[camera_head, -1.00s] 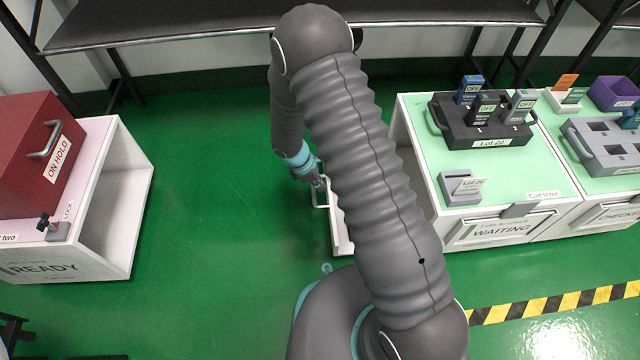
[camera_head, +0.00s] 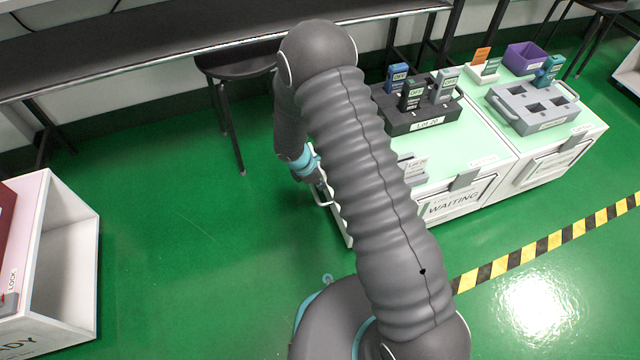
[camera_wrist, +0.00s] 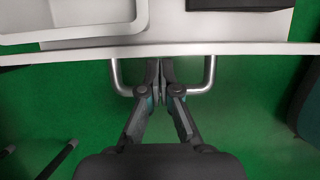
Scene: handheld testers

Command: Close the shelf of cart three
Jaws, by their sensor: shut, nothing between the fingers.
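Cart three (camera_head: 481,162) is the white cart with a pale green top and a WAITING label, right of my arm in the head view. Its pulled-out shelf shows as a thin white strip (camera_head: 347,232) at the cart's left, mostly hidden by my arm. In the wrist view, the shelf's front edge (camera_wrist: 75,54) crosses the picture, with a metal U-shaped handle (camera_wrist: 207,78). My gripper (camera_wrist: 160,63) is shut and empty, its fingertips between the handle's two posts, close to the shelf edge. I cannot tell whether they touch it. In the head view my gripper (camera_head: 321,186) is partly hidden.
A white tray (camera_wrist: 40,39) and a dark object (camera_wrist: 240,4) rest on the shelf. A black rack (camera_head: 432,125) with testers stands on cart three. The neighbouring cart (camera_head: 566,160) adjoins it. A stool (camera_head: 236,66) stands behind.

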